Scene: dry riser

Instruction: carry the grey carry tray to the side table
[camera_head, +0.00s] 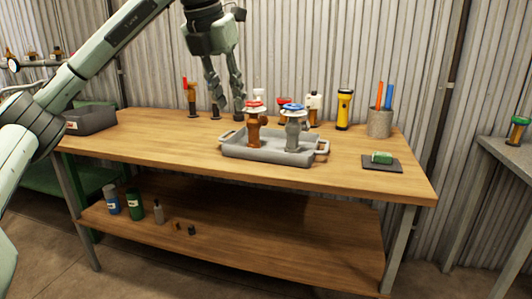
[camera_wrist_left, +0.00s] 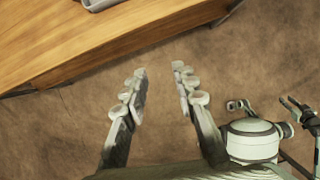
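The grey carry tray (camera_head: 265,152) sits on the wooden workbench (camera_head: 165,138), with a handle at each end. It holds an orange-brown valve with a red wheel (camera_head: 253,125) and a grey valve with a blue wheel (camera_head: 292,130). My left gripper (camera_head: 228,107) points down, apart from the tray, and appears above and behind its left part in the head view. In the left wrist view its fingers (camera_wrist_left: 160,72) are spread and empty; a piece of the tray (camera_wrist_left: 97,4) shows at the top edge. A grey side table (camera_head: 498,155) stands at the right edge.
Behind the tray stand several valves and a yellow flashlight (camera_head: 344,110). A cup with pens (camera_head: 380,122) and a dark pad with a green block (camera_head: 382,158) are to the right. A dark bin (camera_head: 90,120) is at the left. A green-wheeled valve (camera_head: 517,130) stands on the side table.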

